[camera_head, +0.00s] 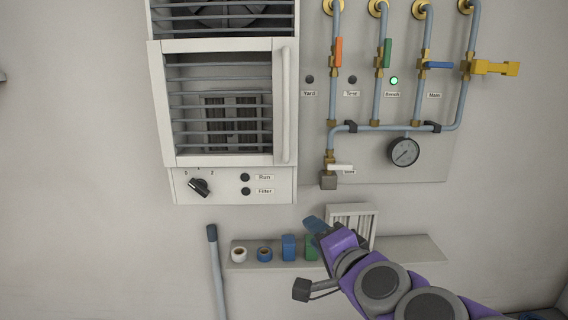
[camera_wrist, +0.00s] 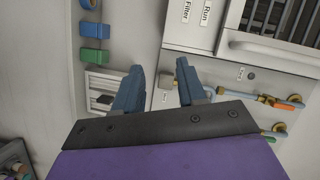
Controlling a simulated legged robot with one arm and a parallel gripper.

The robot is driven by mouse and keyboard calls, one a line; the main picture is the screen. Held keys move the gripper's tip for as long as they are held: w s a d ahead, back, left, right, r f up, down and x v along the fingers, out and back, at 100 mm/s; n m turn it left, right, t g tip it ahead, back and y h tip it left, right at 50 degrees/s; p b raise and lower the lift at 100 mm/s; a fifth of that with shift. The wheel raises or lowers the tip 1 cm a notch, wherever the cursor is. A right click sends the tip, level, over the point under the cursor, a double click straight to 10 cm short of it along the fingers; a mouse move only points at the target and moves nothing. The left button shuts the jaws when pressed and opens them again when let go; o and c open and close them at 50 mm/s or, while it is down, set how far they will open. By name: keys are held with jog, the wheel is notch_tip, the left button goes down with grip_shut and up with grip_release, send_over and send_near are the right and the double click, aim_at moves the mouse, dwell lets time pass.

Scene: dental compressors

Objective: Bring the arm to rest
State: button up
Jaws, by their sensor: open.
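My purple arm reaches in from the lower right in the head view. My gripper (camera_head: 316,225) is at its end, in front of the small shelf and the white slatted filter (camera_head: 354,222). In the wrist view my gripper (camera_wrist: 158,88) shows two blue-grey fingers standing apart with nothing between them. The gripper appears clear of the wall and panel, though the distance is hard to tell. The arm partly hides the shelf and the filter's lower part.
A white cabinet (camera_head: 283,180) with a grille door, knob and two buttons hangs on the wall. Right of it are pipes with coloured valves and a gauge (camera_head: 403,152). The shelf (camera_head: 420,249) holds tape rolls, a blue block (camera_head: 288,247) and a green block (camera_head: 311,247). A grey-blue pole (camera_head: 216,270) stands left.

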jog(key=s+a+f+n+g+b, duration=0.2)
jog(key=s+f+n+g, duration=0.4)
jog(key=f, duration=0.4)
jog(key=s+a+f+n+g+b, duration=0.2)
jog(key=s+f+n+g, duration=0.15)
jog(key=s+f, duration=0.6)
jog(key=s+d+f+g+h+b, duration=0.1)
jog(key=s+d+f+g+h, duration=0.1)
jog(key=s, duration=0.6)
jog(key=s+d+f+n+g+h+b, duration=0.1)
jog(key=s+d+f+g+h+b, duration=0.1)
jog(key=s+d+f+g, duration=0.3)
jog(key=s+d+f+h, duration=0.1)
jog(key=s+d+f, duration=0.1)
jog(key=d, duration=0.1)
jog(key=shift+s+f+h, duration=0.15)
jog(key=shift+s+h, duration=0.15)
jog(key=shift+s, duration=0.05)
jog(key=shift+g, duration=0.25)
